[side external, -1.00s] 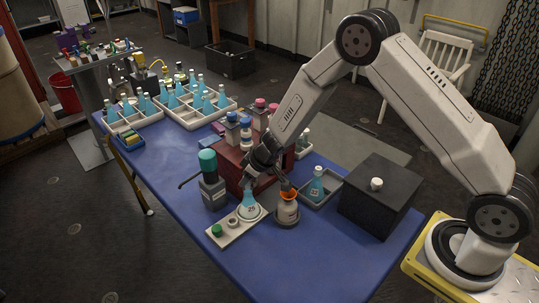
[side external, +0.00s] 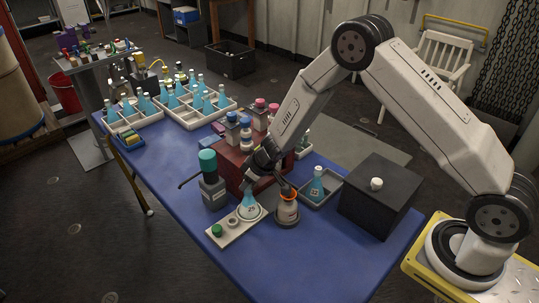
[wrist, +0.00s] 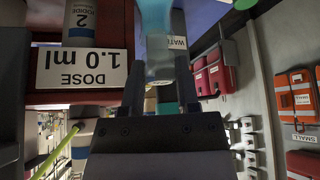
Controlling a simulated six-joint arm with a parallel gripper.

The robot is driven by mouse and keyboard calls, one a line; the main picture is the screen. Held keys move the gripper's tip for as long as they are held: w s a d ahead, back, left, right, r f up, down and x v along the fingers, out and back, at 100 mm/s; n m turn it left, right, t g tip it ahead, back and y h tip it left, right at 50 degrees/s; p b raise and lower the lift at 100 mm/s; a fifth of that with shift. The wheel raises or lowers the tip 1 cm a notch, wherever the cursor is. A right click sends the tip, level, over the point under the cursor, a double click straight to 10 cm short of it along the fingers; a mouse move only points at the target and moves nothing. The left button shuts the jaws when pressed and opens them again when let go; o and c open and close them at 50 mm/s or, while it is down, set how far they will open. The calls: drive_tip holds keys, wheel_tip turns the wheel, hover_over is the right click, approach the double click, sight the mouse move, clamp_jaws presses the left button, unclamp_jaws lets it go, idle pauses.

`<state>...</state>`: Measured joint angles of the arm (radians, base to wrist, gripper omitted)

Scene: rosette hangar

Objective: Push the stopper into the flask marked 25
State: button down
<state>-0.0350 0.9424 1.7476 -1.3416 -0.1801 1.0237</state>
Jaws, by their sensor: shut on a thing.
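The flask marked 25 (side external: 249,209), with pale blue liquid, stands upright at the far end of a white holder strip (side external: 226,238) on the blue table. My gripper (side external: 250,184) is at the top of this flask and is shut on its neck. In the wrist view the blue flask (wrist: 156,30) shows between the two fingers, with its clear mouth end low between them. A green stopper (side external: 217,230) sits at the near end of the strip, apart from my gripper.
An orange-banded bottle (side external: 287,214) stands right of the flask. A teal-capped bottle (side external: 210,178) is at its left, and a red box (side external: 228,168) is behind. A grey tray with a flask (side external: 326,202) and a black box (side external: 376,205) stand further right. The front table is clear.

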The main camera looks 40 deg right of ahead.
drive_tip(key=shift+f, duration=0.45)
idle(0.4)
unclamp_jaws()
drive_tip(key=shift+r, duration=0.1)
idle(0.3)
drive_tip(key=shift+r, duration=2.7)
